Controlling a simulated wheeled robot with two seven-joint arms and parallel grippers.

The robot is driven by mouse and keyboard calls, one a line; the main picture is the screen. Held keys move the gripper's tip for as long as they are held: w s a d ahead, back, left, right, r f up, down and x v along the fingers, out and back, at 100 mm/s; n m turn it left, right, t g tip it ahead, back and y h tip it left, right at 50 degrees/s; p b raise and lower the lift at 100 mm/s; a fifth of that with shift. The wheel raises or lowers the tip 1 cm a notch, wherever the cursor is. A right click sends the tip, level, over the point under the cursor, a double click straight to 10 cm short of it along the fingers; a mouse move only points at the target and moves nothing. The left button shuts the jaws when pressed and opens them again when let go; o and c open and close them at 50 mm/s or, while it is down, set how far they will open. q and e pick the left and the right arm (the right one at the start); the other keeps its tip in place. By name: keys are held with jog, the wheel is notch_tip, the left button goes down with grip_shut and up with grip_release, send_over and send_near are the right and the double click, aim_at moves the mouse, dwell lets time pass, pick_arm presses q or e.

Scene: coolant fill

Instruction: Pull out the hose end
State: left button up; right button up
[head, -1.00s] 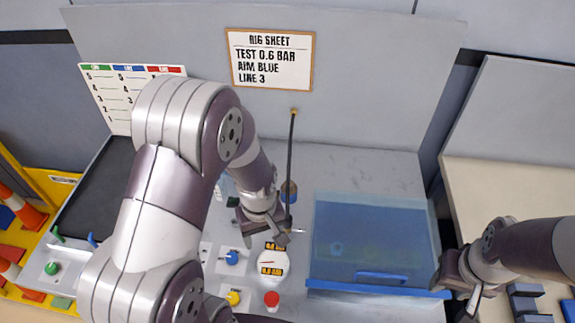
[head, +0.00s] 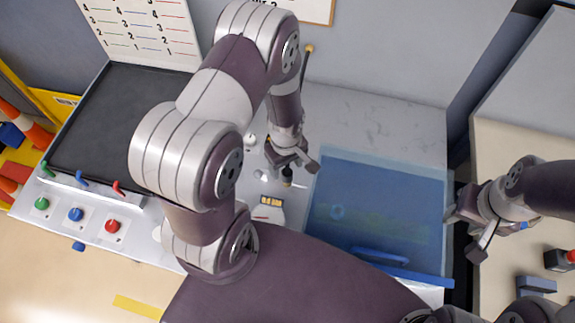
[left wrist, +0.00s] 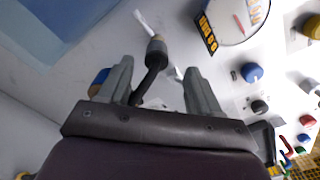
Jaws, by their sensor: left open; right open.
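A dark hose (head: 304,68) runs down from a brass fitting on the grey back panel and passes behind my left gripper. The hose end (left wrist: 156,47), grey with a brownish tip, shows in the left wrist view between and beyond the finger tips. A dark stretch of hose bends back between the fingers. My left gripper (head: 291,163) is open around the hose; it also shows in the left wrist view (left wrist: 157,68). I see gaps on both sides of the hose there. My right gripper (head: 466,233) is open and empty at the right, beside the blue box.
A see-through blue box (head: 350,190) with a blue handle (head: 380,256) stands right of my left gripper. A gauge (head: 268,208) is just in front. Green, blue and red knobs (head: 75,214) and a black tray (head: 120,120) are at the left.

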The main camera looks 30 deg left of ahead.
aim_at(287, 172)
pick_arm(q)
jog(key=f, duration=0.5)
jog(key=shift+w, duration=0.4)
jog(key=shift+f, duration=0.3)
jog(key=shift+s, duration=0.25)
jog(key=shift+f, duration=0.1)
jog(key=c, duration=1.1)
jog(key=shift+o, duration=0.9)
pick_arm(e)
jog(key=shift+w+r, duration=0.25)
jog(key=shift+r, duration=0.1)
pick_arm(q)
jog(key=shift+r+p, duration=0.35)
jog(key=shift+p, duration=0.2)
pick_arm(e)
jog(key=shift+r, duration=0.25)
pick_arm(q)
jog(key=shift+r+p, duration=2.25)
jog(key=shift+r, duration=0.3)
pick_arm(e)
notch_tip(287, 172, up, 4)
jog(key=shift+r, duration=0.2)
